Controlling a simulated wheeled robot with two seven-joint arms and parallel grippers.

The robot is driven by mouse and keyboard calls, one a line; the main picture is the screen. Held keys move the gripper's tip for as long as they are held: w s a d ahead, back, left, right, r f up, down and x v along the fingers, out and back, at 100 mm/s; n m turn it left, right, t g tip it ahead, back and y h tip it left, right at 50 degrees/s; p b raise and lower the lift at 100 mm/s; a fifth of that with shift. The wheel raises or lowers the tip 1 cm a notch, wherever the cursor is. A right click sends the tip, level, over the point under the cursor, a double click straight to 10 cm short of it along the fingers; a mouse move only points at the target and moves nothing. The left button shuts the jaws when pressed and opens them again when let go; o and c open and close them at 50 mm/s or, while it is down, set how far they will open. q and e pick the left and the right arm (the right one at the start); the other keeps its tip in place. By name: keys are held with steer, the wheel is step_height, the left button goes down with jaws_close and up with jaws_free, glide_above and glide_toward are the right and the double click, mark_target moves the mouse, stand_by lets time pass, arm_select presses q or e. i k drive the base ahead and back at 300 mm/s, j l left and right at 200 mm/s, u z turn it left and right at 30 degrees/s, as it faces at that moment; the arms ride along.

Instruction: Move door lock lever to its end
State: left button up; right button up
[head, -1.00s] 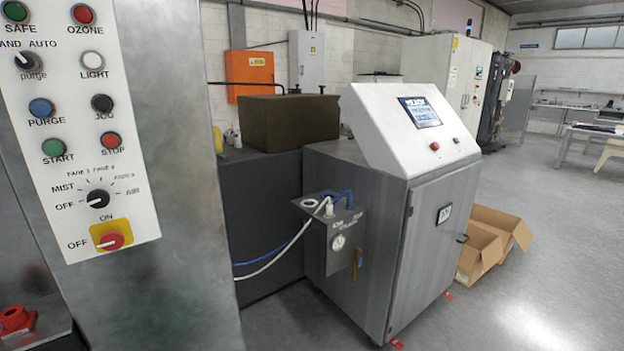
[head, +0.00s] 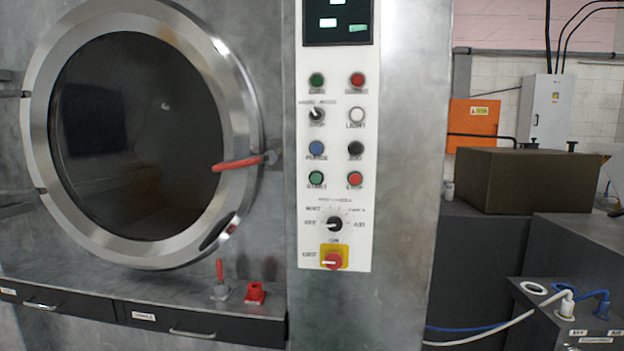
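The round washer door (head: 140,135) fills the left of the head view; it has a broad metal ring and dark glass and looks closed. A lever with a red grip (head: 238,163) is mounted at the door's right edge. Its grip points left and slightly down, over the ring. A second, smaller red lever (head: 220,272) stands upright on the ledge below the door. Neither of my grippers is in view.
A control panel (head: 337,170) with buttons, knobs and a red-yellow switch is right of the door. A red fitting (head: 255,292) sits on the ledge above drawers (head: 180,325). A grey box with hoses (head: 570,310) is at the lower right.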

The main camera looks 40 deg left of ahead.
mark_target(272, 157)
steer(key=u, duration=1.85)
